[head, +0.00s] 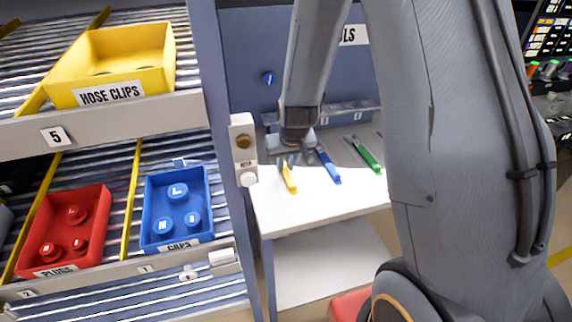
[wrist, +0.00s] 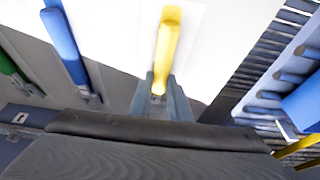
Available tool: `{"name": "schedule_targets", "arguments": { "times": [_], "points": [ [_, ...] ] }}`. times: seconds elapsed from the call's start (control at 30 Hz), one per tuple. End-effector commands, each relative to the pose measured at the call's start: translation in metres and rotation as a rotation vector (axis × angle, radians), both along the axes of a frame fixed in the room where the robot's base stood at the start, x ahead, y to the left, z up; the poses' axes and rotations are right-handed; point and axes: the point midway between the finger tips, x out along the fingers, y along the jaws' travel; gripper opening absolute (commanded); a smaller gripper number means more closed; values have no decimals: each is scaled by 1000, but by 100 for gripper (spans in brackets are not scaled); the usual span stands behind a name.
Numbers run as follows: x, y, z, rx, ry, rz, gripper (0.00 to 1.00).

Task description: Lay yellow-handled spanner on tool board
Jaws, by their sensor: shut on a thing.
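The yellow-handled spanner (head: 289,179) is at the left part of the white bench top (head: 300,207), its handle pointing toward the front edge. My gripper (head: 286,160) is shut on it at its far end. In the wrist view the yellow handle (wrist: 167,40) extends away from between the fingers of my gripper (wrist: 160,92). The spanner's head is hidden. I cannot tell whether the spanner touches the bench. A blue upright board (head: 262,50) with a label ending in "LS" stands behind the bench; my arm covers part of it.
A blue-handled spanner (head: 327,164) and a green-handled spanner (head: 362,154) lie to the right of the yellow one. A post with buttons (head: 242,150) stands close on the left. Shelving holds yellow (head: 120,55), red (head: 65,230) and blue (head: 177,208) bins. The bench front is clear.

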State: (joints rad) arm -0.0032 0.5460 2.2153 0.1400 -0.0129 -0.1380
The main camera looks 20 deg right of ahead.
Motion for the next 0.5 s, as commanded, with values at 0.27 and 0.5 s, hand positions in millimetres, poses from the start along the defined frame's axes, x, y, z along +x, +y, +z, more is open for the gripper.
{"name": "schedule_targets", "arguments": {
  "times": [0.27, 0.5],
  "points": [
    [0, 0, -3, 0, 0, -1, 0],
    [0, 0, -2, 0, 0, -1, 36]
  ]
}}
